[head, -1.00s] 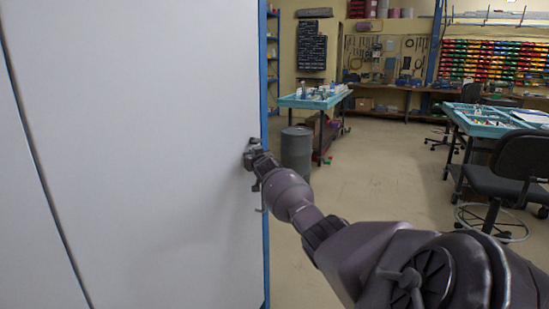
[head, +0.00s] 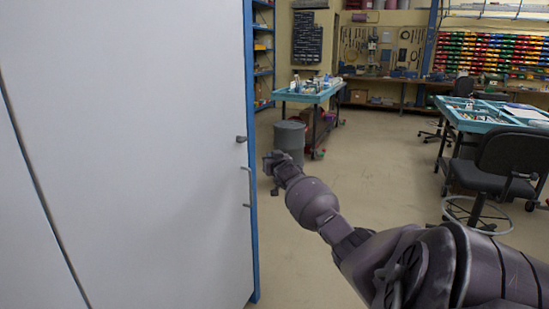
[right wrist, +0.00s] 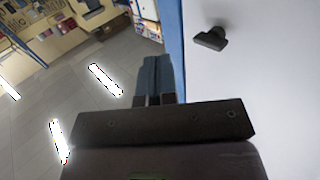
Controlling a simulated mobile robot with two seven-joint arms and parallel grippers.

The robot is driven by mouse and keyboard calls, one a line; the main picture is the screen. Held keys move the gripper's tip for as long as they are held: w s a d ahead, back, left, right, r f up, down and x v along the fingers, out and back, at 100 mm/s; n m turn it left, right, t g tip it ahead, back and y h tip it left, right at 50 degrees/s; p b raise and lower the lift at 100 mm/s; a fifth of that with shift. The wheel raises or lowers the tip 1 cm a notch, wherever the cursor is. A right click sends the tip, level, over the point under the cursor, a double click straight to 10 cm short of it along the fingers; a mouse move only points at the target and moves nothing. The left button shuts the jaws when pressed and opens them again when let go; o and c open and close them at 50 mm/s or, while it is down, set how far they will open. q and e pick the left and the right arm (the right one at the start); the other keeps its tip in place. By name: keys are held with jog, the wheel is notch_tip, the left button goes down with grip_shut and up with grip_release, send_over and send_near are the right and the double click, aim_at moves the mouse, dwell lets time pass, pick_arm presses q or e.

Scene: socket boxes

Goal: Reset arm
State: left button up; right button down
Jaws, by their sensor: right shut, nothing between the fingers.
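My right arm comes in from the lower right in the head view. Its gripper (head: 272,160) is just right of the white cabinet's (head: 130,140) blue edge, clear of the door. In the right wrist view the gripper's two fingers (right wrist: 158,78) are together with nothing between them. A small dark knob (head: 241,139) sits on the white door near its blue edge, and it also shows in the right wrist view (right wrist: 211,39). A thin handle (head: 248,187) is below it. My left gripper is not in view.
A grey bin (head: 290,138) stands beyond the gripper, beside a blue-topped table (head: 309,97). A black office chair (head: 505,160) and another blue-topped table (head: 482,126) stand at right. Shelves of coloured bins (head: 497,52) line the back. Open floor (head: 380,165) lies between the tables.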

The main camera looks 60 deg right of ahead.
jog(key=shift+s, duration=0.4)
